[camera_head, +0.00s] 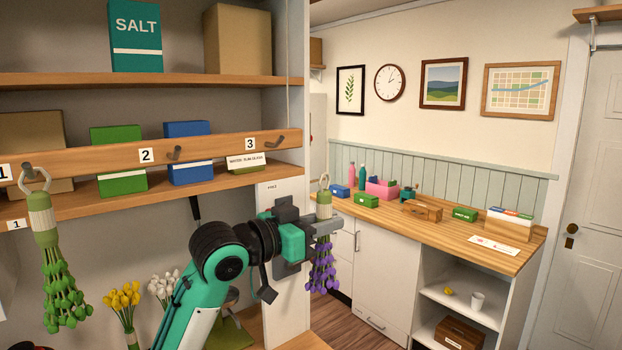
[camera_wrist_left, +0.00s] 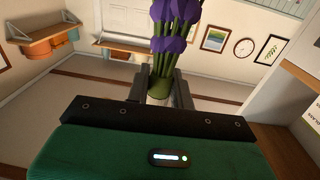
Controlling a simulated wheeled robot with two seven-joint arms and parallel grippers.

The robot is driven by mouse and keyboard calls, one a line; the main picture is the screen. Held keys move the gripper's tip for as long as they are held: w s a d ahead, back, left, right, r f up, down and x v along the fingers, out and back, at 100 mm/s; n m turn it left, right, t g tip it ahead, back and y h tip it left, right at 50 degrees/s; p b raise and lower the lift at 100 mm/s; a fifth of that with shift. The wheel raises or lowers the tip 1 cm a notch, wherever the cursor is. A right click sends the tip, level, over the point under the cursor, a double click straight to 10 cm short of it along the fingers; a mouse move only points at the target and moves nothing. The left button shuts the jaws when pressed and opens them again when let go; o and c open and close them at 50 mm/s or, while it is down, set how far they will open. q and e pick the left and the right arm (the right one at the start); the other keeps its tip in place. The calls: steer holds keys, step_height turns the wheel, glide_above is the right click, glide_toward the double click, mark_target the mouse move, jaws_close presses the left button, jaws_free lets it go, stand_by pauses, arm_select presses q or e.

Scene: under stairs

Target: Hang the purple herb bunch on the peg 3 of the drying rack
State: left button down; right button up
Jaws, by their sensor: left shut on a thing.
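The purple herb bunch (camera_head: 322,262) hangs upright, flowers down, with a pale wrapped stem and a ring (camera_head: 323,183) on top. My left gripper (camera_head: 326,225) is shut on its wrapped part, to the right of the rack's end. The bunch also shows in the left wrist view (camera_wrist_left: 176,35), between the fingers (camera_wrist_left: 160,88). The drying rack (camera_head: 215,150) is a wooden rail with pegs and number labels. Peg 3 (camera_head: 274,141) is at its right end beside label 3 (camera_head: 250,144) and is bare. The bunch is apart from it, lower and to the right. My right gripper is not in view.
A green herb bunch (camera_head: 55,260) hangs on peg 1; peg 2 (camera_head: 176,153) is bare. Boxes stand on the shelf (camera_head: 75,204) behind the rail. Yellow flowers (camera_head: 122,300) and white flowers (camera_head: 165,286) stand below. A counter (camera_head: 440,235) with small items is at the right.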

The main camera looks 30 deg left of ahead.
arm_select(q)
steer(key=s+r+h, duration=0.1)
steer(key=s+r, duration=0.2)
steer(key=r, duration=0.4)
steer(key=shift+s+a+r+m+g+p, duration=0.3)
steer(key=shift+a+m+p, duration=0.05)
steer(key=shift+m+p, duration=0.05)
